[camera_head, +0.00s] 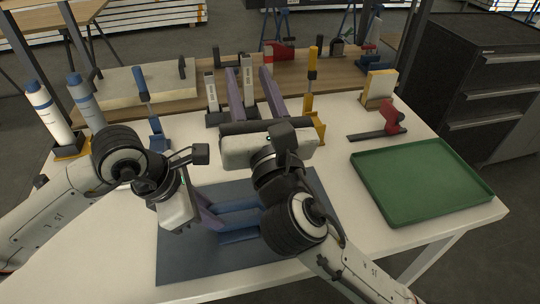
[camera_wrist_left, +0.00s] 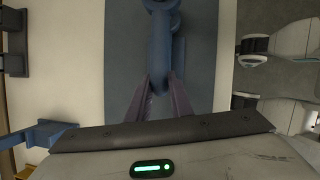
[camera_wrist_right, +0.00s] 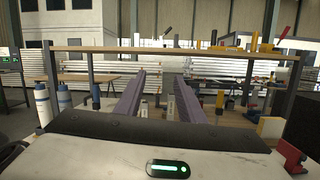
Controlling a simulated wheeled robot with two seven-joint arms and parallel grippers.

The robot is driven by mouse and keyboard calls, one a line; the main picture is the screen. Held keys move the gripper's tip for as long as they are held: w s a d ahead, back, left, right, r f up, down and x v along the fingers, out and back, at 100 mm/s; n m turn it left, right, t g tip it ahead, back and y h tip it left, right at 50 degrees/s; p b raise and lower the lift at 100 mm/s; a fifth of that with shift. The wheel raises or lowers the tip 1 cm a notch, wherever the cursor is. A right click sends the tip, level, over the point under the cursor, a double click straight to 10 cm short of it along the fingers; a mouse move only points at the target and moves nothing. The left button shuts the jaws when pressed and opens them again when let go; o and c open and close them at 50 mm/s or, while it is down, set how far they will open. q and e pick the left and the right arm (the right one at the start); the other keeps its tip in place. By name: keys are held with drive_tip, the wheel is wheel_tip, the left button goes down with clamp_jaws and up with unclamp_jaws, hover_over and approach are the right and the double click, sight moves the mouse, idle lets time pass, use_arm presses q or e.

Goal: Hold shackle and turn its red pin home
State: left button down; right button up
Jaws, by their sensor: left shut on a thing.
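The blue shackle (camera_head: 240,236) lies on the dark blue mat (camera_head: 180,262), partly hidden by my arms. In the left wrist view its blue body (camera_wrist_left: 160,45) runs away from the camera with a rounded end at the top edge. My left gripper (camera_head: 212,214) has its purple fingers on either side of the shackle's near part (camera_wrist_left: 160,82) and is shut on it. My right gripper (camera_head: 252,80) is raised over the table, its purple fingers apart and pointing to the back, with nothing between them (camera_wrist_right: 159,76). I cannot make out the red pin.
A green tray (camera_head: 372,196) stands at the right. A red clamp (camera_head: 392,118), a yellow-handled tool (camera_head: 312,95), a blue-handled tool (camera_head: 143,95) and bottles (camera_head: 45,108) stand along the back. The table's front left is clear.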

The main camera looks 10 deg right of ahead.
drive_tip(key=a+r+n+g+y, duration=0.3)
drive_tip(key=a+r+n+y, duration=0.1)
drive_tip(key=r+n+y, duration=0.55)
drive_tip(key=a+r+n+g+y, duration=0.3)
drive_tip(key=r+n+y, duration=0.6)
drive_tip(key=r+n, duration=0.15)
drive_tip(key=s+a+n+g, duration=0.4)
drive_tip(key=s+n+g, duration=0.1)
drive_tip(key=n+g, duration=0.55)
drive_tip(key=s+d+f+n+g+h, duration=0.1)
drive_tip(key=s+f+n+g+h, duration=0.15)
drive_tip(key=f+h, duration=0.4)
drive_tip(key=s+d+f+n+g+h, duration=0.1)
drive_tip(key=f+n+g+h, duration=0.15)
drive_tip(key=f, duration=0.65)
drive_tip(key=w+d+f+h, duration=0.1)
drive_tip(key=d+f+h, duration=0.6)
drive_tip(key=d+h, duration=0.5)
drive_tip(key=f, duration=0.4)
drive_tip(key=f+y, duration=0.1)
drive_tip(key=f, duration=0.2)
drive_tip(key=f+t+y, duration=0.1)
drive_tip(key=f, duration=0.3)
drive_tip(key=shift+w+a+f, duration=0.1)
drive_tip(key=shift+a+f, duration=0.15)
drive_tip(key=shift+f, duration=0.1)
